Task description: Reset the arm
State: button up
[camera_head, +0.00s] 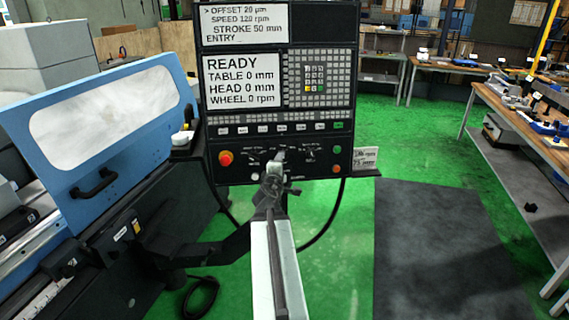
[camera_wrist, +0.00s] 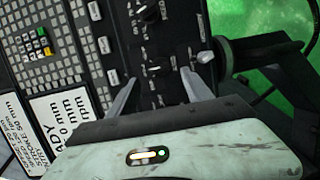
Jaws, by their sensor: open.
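My arm reaches forward from the bottom middle of the head view. My gripper (camera_head: 277,158) is in front of the lower part of the control panel (camera_head: 226,93), near its row of dials. In the wrist view my gripper (camera_wrist: 162,74) has its two fingers spread apart, with nothing between them but the panel face behind. Dark rotary knobs (camera_wrist: 152,13) show beyond the fingertips. I cannot tell whether a fingertip touches the panel. The upper screen (camera_head: 245,22) reads offset 20 µm, speed 120 rpm, stroke 50 mm. The lower screen (camera_head: 242,81) reads READY with table, head and wheel at 0.
A red stop button (camera_head: 225,158) is at the panel's lower left. The grinder's blue door (camera_head: 98,125) with a black handle stands at the left. A dark mat (camera_head: 440,250) and green floor lie clear at the right, before a workbench (camera_head: 520,118).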

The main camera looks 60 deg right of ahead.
dwell(0.4)
jog(key=w+a+n+t+y, duration=0.3)
jog(key=w+a+t, duration=0.1)
jog(key=w+a, duration=1.35)
jog(key=w+a+f+m+y, duration=0.1)
jog(key=w+a+f+y, duration=0.2)
jog(key=a, duration=0.7)
jog(key=w+a+f+y, duration=0.1)
jog(key=w+a+f, duration=0.3)
jog(key=a, duration=0.6)
jog(key=s+a+f+m+g+y, duration=0.25)
jog(key=a+f, duration=0.25)
jog(key=a, duration=0.4)
jog(key=s+a+f+m+g+y, duration=0.1)
jog(key=s+a+f+g+y, duration=0.2)
jog(key=a, duration=0.6)
jog(key=s+a+f+m+g+y, duration=0.2)
jog(key=s+a+f+m+g, duration=0.2)
jog(key=s, duration=0.6)
jog(key=a+g, duration=0.1)
jog(key=a, duration=0.1)
jog(key=shift+a+f, duration=0.4)
jog(key=shift+s, duration=0.1)
jog(key=shift+c, duration=0.3)
